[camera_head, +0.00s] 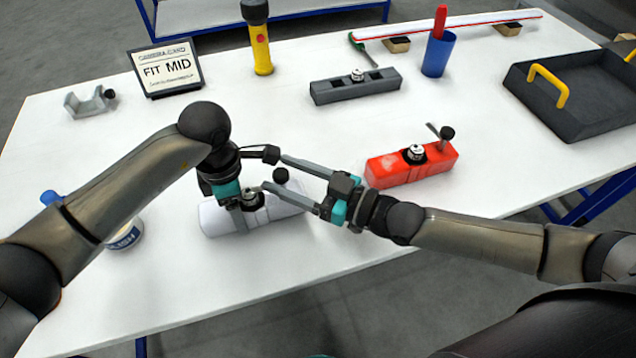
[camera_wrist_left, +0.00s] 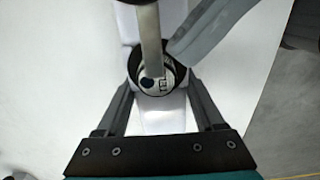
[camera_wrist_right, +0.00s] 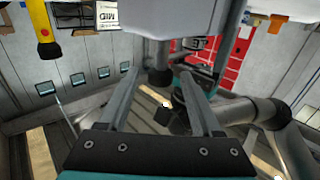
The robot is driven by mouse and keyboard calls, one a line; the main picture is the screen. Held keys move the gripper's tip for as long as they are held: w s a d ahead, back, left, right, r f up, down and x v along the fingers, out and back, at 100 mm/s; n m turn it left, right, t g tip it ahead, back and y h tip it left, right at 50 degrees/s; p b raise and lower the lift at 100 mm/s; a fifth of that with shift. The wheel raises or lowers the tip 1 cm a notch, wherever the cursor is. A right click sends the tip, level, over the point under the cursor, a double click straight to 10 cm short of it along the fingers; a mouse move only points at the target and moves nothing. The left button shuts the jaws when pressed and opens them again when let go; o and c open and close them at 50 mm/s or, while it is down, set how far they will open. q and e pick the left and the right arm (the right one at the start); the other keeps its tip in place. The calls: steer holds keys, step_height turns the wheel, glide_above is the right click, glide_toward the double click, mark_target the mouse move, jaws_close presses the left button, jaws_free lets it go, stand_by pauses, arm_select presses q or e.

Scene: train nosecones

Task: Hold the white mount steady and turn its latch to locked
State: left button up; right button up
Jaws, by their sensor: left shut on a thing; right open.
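The white mount (camera_head: 283,208) lies near the front edge of the white table. A round fitting (camera_head: 251,199) sits on its top, and its latch ends in a black knob (camera_head: 281,175). My left gripper (camera_head: 240,212) comes down from above and is shut across the mount, hiding part of it. In the left wrist view its fingers flank the mount (camera_wrist_left: 165,115), with a pale lever over the dark ring. My right gripper (camera_head: 270,172) is open, its fingers pointing left on either side of the knob. I cannot tell whether they touch it.
A red mount (camera_head: 400,172) stands to the right and a grey mount (camera_head: 355,88) behind. A card reading FIT MID (camera_head: 167,68), a flashlight (camera_head: 261,45), a blue cup (camera_head: 438,55) and a dark tray (camera_head: 575,100) are farther back. A tin (camera_head: 125,236) is at left.

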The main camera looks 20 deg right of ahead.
arm_select(q)
steer(key=shift+a+f, duration=0.1)
arm_select(e)
steer(key=v, duration=1)
steer(key=shift+s+d, duration=0.2)
steer(key=shift+s, duration=0.05)
arm_select(q)
steer(key=o, duration=1.6)
steer(key=shift+c, duration=0.2)
